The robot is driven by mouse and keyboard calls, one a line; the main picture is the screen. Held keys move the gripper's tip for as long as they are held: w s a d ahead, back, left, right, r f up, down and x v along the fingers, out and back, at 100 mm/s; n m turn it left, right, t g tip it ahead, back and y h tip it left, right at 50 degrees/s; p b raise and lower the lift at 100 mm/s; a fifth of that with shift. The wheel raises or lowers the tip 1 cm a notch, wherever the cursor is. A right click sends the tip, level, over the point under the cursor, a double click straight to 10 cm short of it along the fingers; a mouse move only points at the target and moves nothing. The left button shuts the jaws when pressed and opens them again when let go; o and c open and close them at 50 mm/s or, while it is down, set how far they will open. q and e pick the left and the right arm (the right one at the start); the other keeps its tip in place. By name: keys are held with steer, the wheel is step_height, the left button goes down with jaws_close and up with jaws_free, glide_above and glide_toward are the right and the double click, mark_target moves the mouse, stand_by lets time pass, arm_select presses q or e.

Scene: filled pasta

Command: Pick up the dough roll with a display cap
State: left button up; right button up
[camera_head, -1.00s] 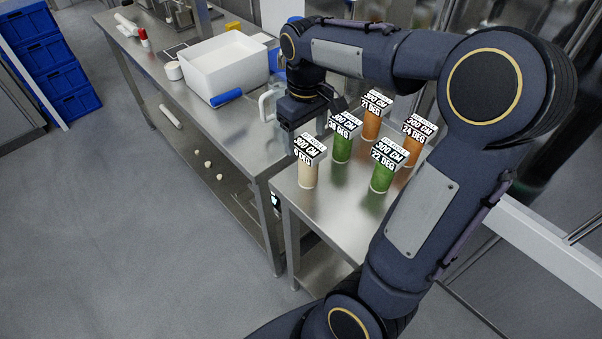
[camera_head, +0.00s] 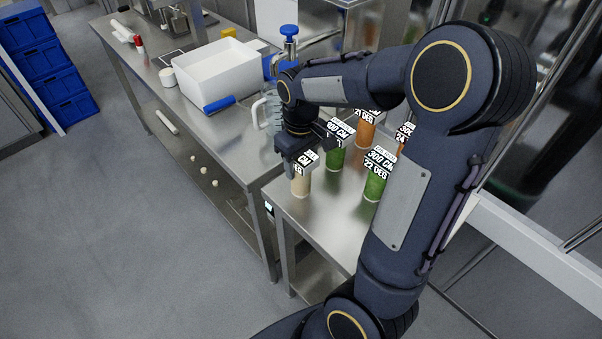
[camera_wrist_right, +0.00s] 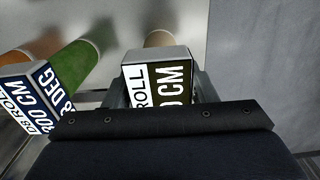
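Several upright dough rolls with printed display caps stand on the steel table (camera_head: 325,226): a cream roll (camera_head: 301,186), a near green roll (camera_head: 374,187), another green roll (camera_head: 335,158) and an orange roll (camera_head: 364,134); a second orange one is mostly hidden by my arm. My right gripper (camera_head: 296,164) is over the cream roll's cap. In the wrist view, that cap (camera_wrist_right: 160,85) sits between the fingers (camera_wrist_right: 160,90), with a small gap at the right finger; the gripper looks open around it. The cream roll (camera_wrist_right: 159,39) shows behind. My left gripper is not in view.
A neighbouring capped green roll (camera_wrist_right: 75,65) stands close to the left in the wrist view. A white bin (camera_head: 214,75), a blue-handled roller (camera_head: 219,105) and a clear jug (camera_head: 270,110) are on the adjoining counter. The table's front left is clear.

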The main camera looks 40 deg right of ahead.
steer(key=c, duration=0.7)
